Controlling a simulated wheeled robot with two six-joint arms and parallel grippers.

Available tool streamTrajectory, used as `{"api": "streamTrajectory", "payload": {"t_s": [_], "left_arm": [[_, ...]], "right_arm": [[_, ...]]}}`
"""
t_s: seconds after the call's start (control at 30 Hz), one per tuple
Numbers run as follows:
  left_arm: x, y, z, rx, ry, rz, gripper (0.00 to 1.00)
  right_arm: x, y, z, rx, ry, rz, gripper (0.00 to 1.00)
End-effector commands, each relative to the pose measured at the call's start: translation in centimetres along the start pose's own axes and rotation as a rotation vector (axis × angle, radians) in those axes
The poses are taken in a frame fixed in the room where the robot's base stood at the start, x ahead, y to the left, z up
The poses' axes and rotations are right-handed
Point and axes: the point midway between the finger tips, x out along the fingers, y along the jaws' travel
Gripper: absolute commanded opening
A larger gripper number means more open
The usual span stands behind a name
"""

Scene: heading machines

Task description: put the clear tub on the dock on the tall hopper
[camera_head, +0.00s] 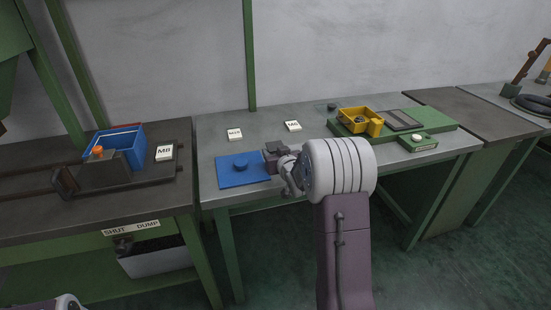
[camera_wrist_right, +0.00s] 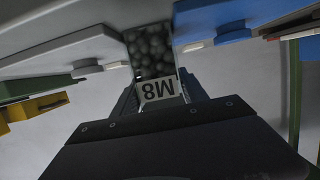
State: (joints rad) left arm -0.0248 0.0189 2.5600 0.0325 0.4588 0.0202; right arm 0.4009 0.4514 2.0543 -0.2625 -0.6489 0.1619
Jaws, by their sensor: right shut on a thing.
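My right gripper (camera_head: 275,155) is above the right edge of a blue plate on the middle bench. It is shut on a small tub that looks dark in the head view. In the right wrist view the tub (camera_wrist_right: 152,52) sits between the fingers (camera_wrist_right: 160,92), with dark round pieces showing and a white M8 label. I take it for the clear tub. A green sloped structure (camera_head: 10,30) at the upper left is cut off, perhaps part of the tall hopper. I cannot make out the dock for certain. My left gripper is out of view.
The blue plate (camera_head: 243,169) bears a round blue knob. A blue bin (camera_head: 126,141) stands behind a grey block on the left bench, beside a label card (camera_head: 165,153). A yellow bin (camera_head: 353,118) stands on a green base at right. Two label cards lie on the middle bench.

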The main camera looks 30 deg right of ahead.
Motion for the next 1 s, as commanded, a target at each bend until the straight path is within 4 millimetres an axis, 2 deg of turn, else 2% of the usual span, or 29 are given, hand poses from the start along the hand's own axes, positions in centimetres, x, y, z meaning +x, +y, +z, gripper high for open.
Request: {"api": "streamTrajectory", "payload": {"t_s": [0.17,0.27,0.47,0.8,1.0], "left_arm": [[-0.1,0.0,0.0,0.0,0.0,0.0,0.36],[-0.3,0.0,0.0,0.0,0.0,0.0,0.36],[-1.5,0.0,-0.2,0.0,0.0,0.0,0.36],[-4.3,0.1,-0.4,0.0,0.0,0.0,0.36],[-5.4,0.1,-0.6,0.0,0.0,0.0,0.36]], "right_arm": [[-0.1,0.0,-0.2,0.0,0.001,0.0,0.0],[-0.2,0.0,-0.9,-0.001,0.004,0.0,0.0],[-1.4,0.0,-4.5,-0.002,0.007,0.0,0.0],[-8.5,5.3,-7.2,0.0,0.003,0.006,0.0],[-11.2,7.2,-8.0,-0.001,0.002,0.003,0.0]]}}
